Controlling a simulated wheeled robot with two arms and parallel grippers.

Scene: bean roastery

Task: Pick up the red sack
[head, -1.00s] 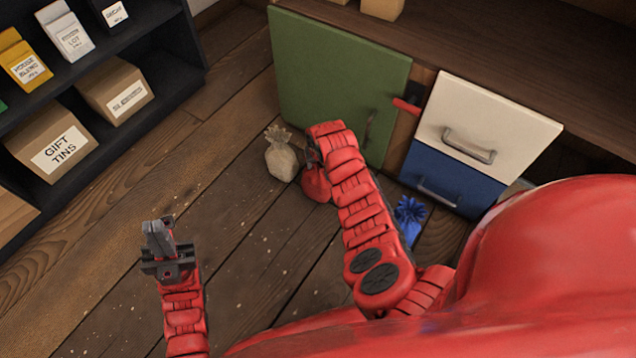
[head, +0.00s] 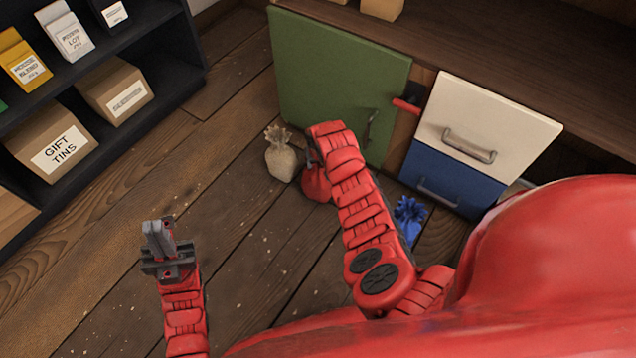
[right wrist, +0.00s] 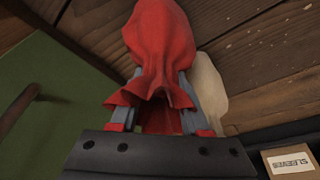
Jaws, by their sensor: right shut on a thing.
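The red sack (head: 316,183) is on the plank floor near the green door, partly hidden behind my right arm in the head view. In the right wrist view the red sack (right wrist: 160,45) is between the fingers of my right gripper (right wrist: 165,95), which is shut on its gathered neck.
A cream sack (head: 281,158) stands close beside the red one. A blue sack (head: 409,215) lies right of my right arm, by the blue drawer (head: 450,182). The green door (head: 335,75) is behind. A dark shelf (head: 165,85) stands left. The floor between is clear.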

